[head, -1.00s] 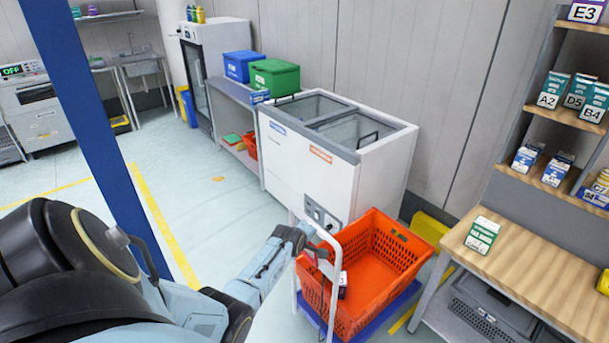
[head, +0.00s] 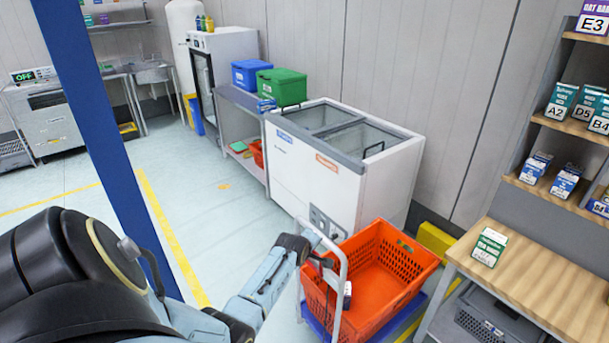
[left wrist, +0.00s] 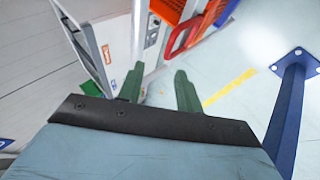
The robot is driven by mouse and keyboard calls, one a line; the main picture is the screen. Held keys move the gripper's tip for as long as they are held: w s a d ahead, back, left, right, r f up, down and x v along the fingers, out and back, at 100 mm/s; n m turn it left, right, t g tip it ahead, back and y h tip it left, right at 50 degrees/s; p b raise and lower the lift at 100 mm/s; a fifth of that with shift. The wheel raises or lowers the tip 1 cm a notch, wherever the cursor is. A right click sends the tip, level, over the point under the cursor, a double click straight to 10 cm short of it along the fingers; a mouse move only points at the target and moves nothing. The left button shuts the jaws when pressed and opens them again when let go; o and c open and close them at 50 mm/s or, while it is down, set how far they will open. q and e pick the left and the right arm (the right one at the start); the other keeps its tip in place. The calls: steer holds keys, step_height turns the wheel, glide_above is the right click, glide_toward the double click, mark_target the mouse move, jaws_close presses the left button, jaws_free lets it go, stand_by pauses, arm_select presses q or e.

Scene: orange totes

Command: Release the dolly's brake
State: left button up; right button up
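The dolly has a white upright handle (head: 341,292) and a blue base (head: 314,321), and carries an empty-looking orange tote (head: 408,286). My left arm reaches to the handle side; its gripper (head: 323,262) is dark and small there, close to the handle's upper part. In the left wrist view my left gripper (left wrist: 159,78) has its two green fingers spread, with only floor between them. Beyond the fingertips are the white post (left wrist: 138,35) and a red curved bar (left wrist: 179,39), which may be the brake lever. I cannot tell its position. My right gripper is not in view.
A white chest freezer (head: 315,185) stands just behind the dolly. A wooden-topped bench (head: 535,277) is on the right, with a shelf of boxes above. A blue post (head: 95,120) rises on the left. Open floor (head: 210,225) lies left of the dolly.

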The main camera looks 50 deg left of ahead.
arm_select(q)
steer(key=v, duration=1.3)
stand_by(0.4)
